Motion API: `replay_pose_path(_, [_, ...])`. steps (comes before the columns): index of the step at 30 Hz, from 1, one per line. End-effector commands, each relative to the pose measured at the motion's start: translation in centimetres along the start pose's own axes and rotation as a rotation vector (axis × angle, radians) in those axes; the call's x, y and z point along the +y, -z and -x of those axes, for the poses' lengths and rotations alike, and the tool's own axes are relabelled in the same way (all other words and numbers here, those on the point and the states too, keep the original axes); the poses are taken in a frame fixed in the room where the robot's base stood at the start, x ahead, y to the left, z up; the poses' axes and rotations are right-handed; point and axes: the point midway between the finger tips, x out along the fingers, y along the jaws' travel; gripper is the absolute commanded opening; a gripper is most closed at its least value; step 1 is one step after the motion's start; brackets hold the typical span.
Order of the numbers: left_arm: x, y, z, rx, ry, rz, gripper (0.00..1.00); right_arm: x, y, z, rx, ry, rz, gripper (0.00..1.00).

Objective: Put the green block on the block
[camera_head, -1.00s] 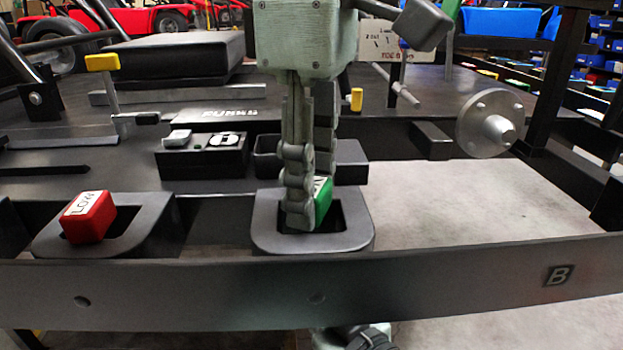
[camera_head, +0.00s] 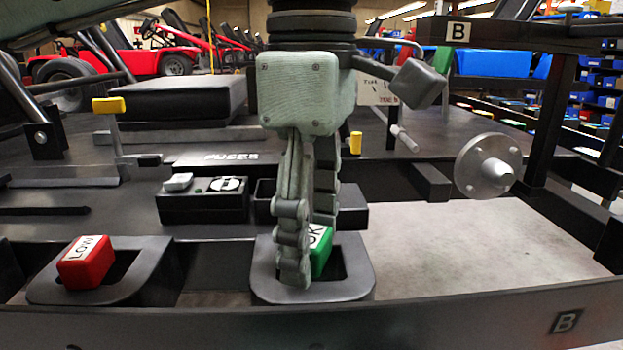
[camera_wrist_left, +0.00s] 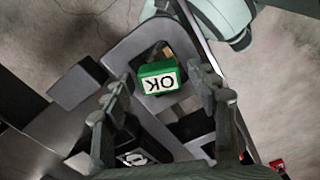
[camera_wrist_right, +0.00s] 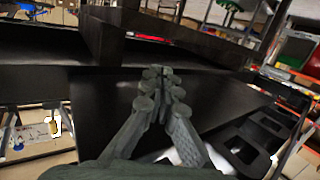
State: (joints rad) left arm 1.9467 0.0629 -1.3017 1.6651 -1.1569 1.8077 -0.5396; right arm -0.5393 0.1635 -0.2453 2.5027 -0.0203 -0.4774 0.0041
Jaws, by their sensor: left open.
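A green block (camera_head: 319,262) with a white "OK" label sits in the opening of the middle dark holder (camera_head: 350,287). My left gripper (camera_head: 305,262) points down at it, its near finger hiding part of the block. In the left wrist view the green block (camera_wrist_left: 157,79) lies just beyond the spread, empty fingertips (camera_wrist_left: 160,88); whether either finger touches it I cannot tell. A red block (camera_head: 86,265) marked "LOW" sits tilted in the left holder (camera_head: 140,283). My right gripper (camera_wrist_right: 162,85) shows only in the right wrist view, fingers together with nothing visible between them.
A dark rail (camera_head: 450,312) crosses in front of the holders. Behind them are a black box with a white button (camera_head: 203,207) and a low black tray (camera_head: 352,213). A round metal hub (camera_head: 487,166) stands at the right, above open floor.

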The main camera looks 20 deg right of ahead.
Motion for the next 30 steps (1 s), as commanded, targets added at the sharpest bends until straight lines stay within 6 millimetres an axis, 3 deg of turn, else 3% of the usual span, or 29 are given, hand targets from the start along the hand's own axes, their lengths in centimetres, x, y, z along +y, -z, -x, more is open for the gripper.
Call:
replay_pose_path(5, [0.0, 0.0, 0.5, 0.000, -0.001, 0.000, 0.58, 0.6, -0.8, 0.0, -0.047, -0.013, 0.007, 0.00])
replay_pose_path(19, [0.0, -0.1, 10.4, -0.001, -0.002, 0.001, 0.58, 4.3, -8.0, 2.5, -0.415, -0.089, 0.041, 0.00])
replay_pose_path(24, [0.0, 0.0, 11.9, -0.001, 0.000, 0.000, 0.58, 5.1, -9.6, 3.5, -0.494, -0.106, 0.045, 0.00])
replay_pose_path(30, [0.0, 0.0, 12.4, 0.000, 0.000, -0.001, 0.58, 5.3, -10.0, 3.8, -0.517, -0.112, 0.046, 0.00])
